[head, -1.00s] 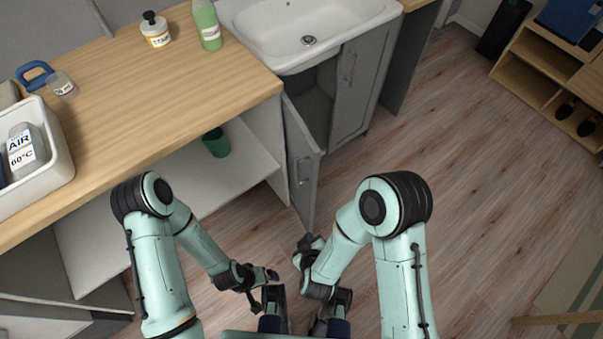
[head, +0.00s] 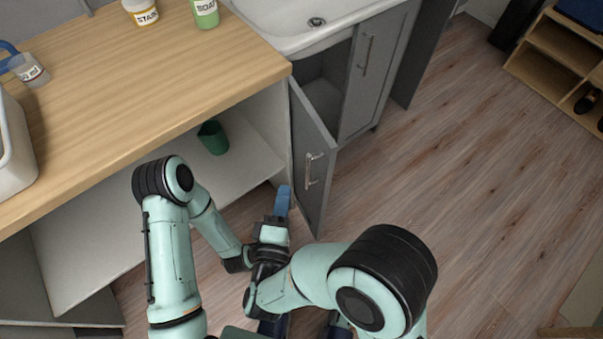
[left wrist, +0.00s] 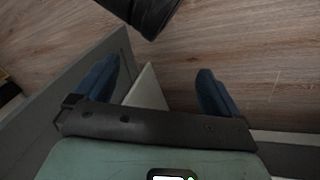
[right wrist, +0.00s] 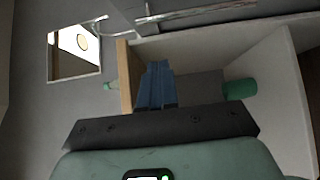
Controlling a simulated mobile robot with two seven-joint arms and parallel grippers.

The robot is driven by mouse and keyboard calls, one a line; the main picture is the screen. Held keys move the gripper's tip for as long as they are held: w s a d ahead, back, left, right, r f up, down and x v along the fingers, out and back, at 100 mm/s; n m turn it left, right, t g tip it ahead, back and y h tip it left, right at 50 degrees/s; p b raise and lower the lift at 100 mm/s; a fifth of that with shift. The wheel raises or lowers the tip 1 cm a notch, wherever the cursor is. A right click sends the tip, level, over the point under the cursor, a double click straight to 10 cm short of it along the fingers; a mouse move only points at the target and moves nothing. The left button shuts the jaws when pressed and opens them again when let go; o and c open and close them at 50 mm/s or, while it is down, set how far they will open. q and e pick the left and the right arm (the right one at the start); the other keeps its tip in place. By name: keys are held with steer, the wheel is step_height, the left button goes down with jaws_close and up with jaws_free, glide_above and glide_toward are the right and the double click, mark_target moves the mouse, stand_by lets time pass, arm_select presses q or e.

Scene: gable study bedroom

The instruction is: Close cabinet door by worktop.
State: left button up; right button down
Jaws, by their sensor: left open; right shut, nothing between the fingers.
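A white sink (head: 300,25) sits above the cabinet; its other door (head: 372,75) is shut. A green cup (head: 213,137) stands on the shelf under the worktop. Soap (head: 205,13) and stain bottles (head: 141,11) stand on top. Floor to the right is clear.

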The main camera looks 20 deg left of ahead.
arm_select(q)
steer(key=shift+g, duration=0.5)
steer(key=shift+s+a+f+b, duration=0.2)
steer(key=shift+s+f+b, duration=0.2)
steer(key=shift+s+f, duration=0.35)
steer(key=shift+s+a+f+b, duration=0.2)
steer(key=shift+s+f+b, duration=0.25)
steer(key=shift+f, duration=0.4)
arm_select(e)
steer(key=w+d, duration=0.2)
steer(key=w, duration=0.4)
steer(key=shift+w, duration=0.25)
arm_select(q)
steer(key=shift+d+r, duration=0.1)
steer(key=shift+d, duration=0.05)
arm_select(e)
steer(key=shift+w+d, duration=0.1)
steer(key=shift+d, duration=0.05)
